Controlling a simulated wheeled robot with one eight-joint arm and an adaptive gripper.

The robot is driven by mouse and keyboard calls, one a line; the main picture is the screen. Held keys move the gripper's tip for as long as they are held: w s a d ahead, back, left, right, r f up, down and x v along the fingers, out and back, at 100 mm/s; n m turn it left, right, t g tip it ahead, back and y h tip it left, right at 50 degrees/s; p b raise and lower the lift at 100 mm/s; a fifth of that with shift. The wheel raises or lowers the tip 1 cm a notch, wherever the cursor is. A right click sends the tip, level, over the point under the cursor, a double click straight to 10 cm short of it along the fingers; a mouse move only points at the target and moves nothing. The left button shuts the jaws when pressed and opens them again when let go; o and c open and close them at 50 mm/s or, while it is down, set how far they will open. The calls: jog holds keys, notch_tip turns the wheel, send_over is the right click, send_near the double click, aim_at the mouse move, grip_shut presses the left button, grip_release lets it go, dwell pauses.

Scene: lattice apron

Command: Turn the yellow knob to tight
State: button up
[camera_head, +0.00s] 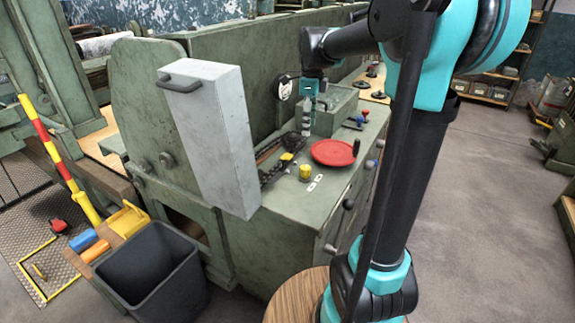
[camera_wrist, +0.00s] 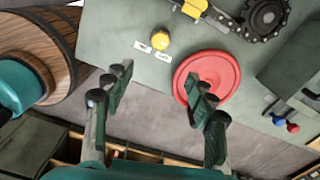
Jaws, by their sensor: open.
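The yellow knob (camera_head: 305,173) stands on the green machine top, left of a red round plate (camera_head: 332,153). In the wrist view the knob (camera_wrist: 159,41) is at upper middle, with two small white labels (camera_wrist: 152,50) beside it; their text is unreadable. My gripper (camera_head: 306,130) hangs above the machine top, behind the knob in the head view. In the wrist view its fingers (camera_wrist: 160,84) are apart with nothing between them, and the knob lies beyond the fingertips, untouched. The knob's setting cannot be told.
A chain and dark gear (camera_wrist: 267,15) lie near the knob, with another yellow piece (camera_wrist: 193,8) on the chain. Small red and blue knobs (camera_wrist: 278,120) sit to the right. A tall grey box (camera_head: 212,135) stands at the machine's left, above a dark bin (camera_head: 150,270).

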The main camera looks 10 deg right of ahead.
aim_at(305, 167)
jog(key=f, duration=1.7)
jog(key=shift+w+a+f, duration=0.1)
jog(key=shift+w+a, duration=0.05)
jog(key=shift+a, duration=0.15)
jog(key=c, duration=1.2)
jog(key=shift+o, duration=0.2)
